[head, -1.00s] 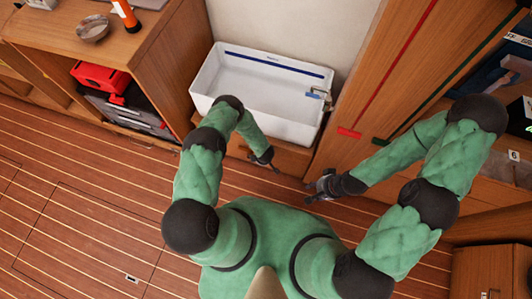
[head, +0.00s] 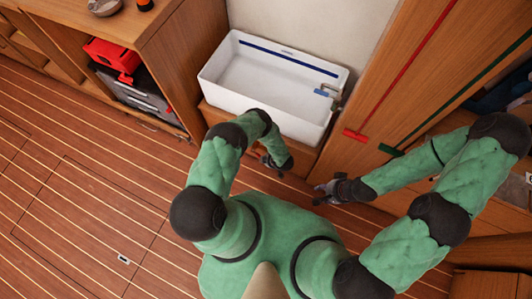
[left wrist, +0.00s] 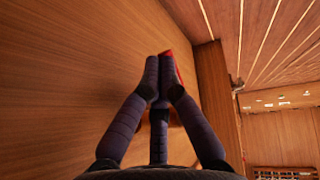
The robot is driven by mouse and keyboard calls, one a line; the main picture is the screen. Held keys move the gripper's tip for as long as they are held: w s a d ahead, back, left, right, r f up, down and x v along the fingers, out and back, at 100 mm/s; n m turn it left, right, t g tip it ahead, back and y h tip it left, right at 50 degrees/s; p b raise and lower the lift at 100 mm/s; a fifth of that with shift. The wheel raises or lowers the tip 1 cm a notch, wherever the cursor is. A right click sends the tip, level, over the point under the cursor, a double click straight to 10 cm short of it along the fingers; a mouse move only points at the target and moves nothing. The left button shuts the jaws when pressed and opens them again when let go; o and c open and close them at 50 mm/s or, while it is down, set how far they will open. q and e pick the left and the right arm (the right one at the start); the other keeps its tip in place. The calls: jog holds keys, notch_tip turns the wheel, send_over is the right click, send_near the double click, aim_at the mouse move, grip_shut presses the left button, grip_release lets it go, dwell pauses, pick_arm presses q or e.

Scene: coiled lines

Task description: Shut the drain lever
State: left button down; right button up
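The drain lever (head: 321,92) is a small blue handle on a grey metal fitting at the right end of a white basin (head: 225,97). It points left, over the inside of the basin. My left gripper (head: 273,168) is in front of the basin, low and apart from the lever. My right gripper (head: 315,194) is right of the left one, also in front of the basin and apart from the lever. Its fingertips look spread and empty.
A wooden cabinet (head: 160,45) with a red box (head: 110,54) stands left of the basin. A wooden panel with a red strip (head: 405,68) and a green strip (head: 462,82) stands right.

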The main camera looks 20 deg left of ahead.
pick_arm(q)
jog(key=shift+x, duration=0.9)
jog(key=shift+s+a+f, duration=0.15)
jog(key=shift+a+f, duration=0.4)
jog(key=shift+a, duration=0.15)
jog(key=shift+a+f, duration=0.1)
jog(key=shift+a, duration=0.05)
jog(key=v, duration=1.2)
